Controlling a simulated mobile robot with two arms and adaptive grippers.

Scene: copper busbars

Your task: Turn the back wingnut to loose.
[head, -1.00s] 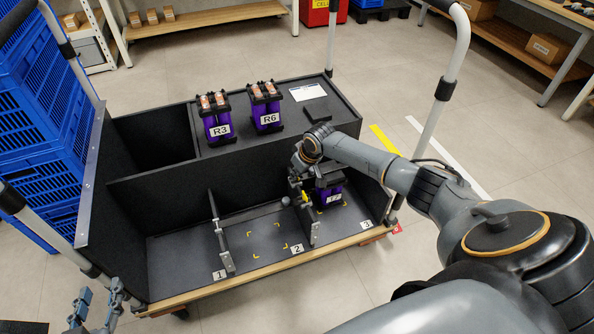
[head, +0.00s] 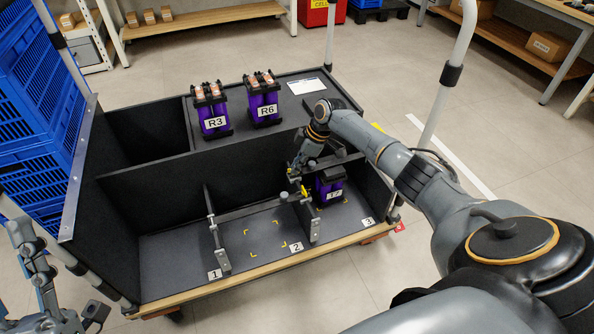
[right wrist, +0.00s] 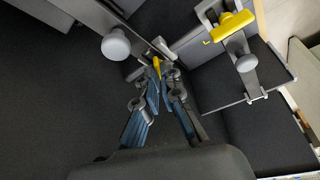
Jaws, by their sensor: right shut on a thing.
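My right gripper (right wrist: 160,84) is shut on the back wingnut (right wrist: 157,66), a small yellow piece that shows between its fingertips in the right wrist view. In the head view this gripper (head: 296,172) reaches down at the divider between bays 2 and 3; its fingertips are too small there to make out. Another yellow wingnut (right wrist: 230,27) sits apart from the fingers, on a grey clamp part; a yellow wingnut also shows in the head view (head: 304,192). My left gripper (head: 90,316) is at the bottom left, outside the cart, its jaw state unclear.
A grey bar (head: 262,206) with a round knob (right wrist: 116,46) lies across bay 2. A purple unit (head: 328,188) stands in bay 3. Purple units R3 (head: 214,112) and R6 (head: 263,100) stand on the cart's rear shelf. Bay 2's floor is empty.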

